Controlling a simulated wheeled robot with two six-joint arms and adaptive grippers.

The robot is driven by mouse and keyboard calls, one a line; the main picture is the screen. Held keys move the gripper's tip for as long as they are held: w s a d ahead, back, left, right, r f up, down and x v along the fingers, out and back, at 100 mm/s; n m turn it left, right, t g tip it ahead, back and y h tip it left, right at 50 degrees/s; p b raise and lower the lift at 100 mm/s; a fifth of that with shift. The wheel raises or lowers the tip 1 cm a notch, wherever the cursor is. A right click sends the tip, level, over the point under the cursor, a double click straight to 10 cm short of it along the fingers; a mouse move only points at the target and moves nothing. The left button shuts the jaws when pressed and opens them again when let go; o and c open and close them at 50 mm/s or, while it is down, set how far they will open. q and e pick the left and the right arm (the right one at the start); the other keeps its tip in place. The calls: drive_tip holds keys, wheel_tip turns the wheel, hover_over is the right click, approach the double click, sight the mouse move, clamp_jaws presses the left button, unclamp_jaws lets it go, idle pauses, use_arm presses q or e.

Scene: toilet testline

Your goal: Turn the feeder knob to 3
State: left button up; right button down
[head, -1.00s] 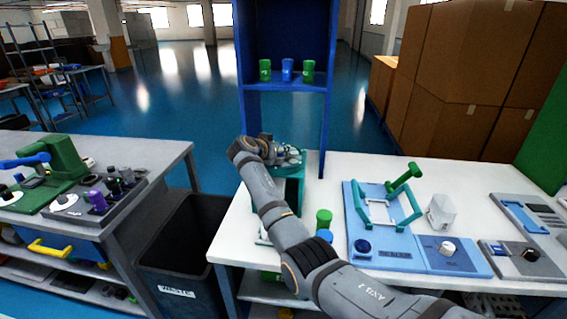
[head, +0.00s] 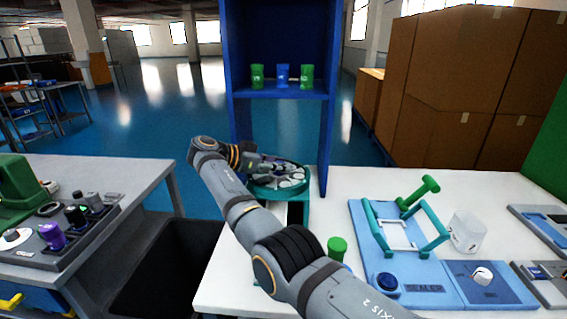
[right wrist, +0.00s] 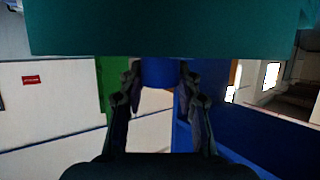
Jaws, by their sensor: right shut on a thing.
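The feeder (head: 303,191) is a teal stand with a round, wheel-like top at the back left of the white table. My right gripper (head: 272,168) reaches in from the left side of this top. In the right wrist view the teal feeder (right wrist: 165,30) fills the top of the picture. Just under it a blue knob (right wrist: 158,73) sits between the two dark fingers of my right gripper (right wrist: 159,85), which is shut on it. The knob's markings and setting do not show. My left gripper is not in view.
A blue shelf (head: 245,92) with several cups stands behind the feeder. A blue sealer (head: 372,240) with a teal frame and green handle is right of my arm, beside a clear cup (head: 467,232). A green cylinder (head: 337,247) stands close to my forearm. A dark bin (head: 165,265) is at left.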

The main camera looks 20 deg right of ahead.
drive_tip(key=shift+f, duration=0.1)
idle(0.3)
drive_tip(key=c, duration=0.9)
unclamp_jaws()
wheel_tip(320, 180, up, 10)
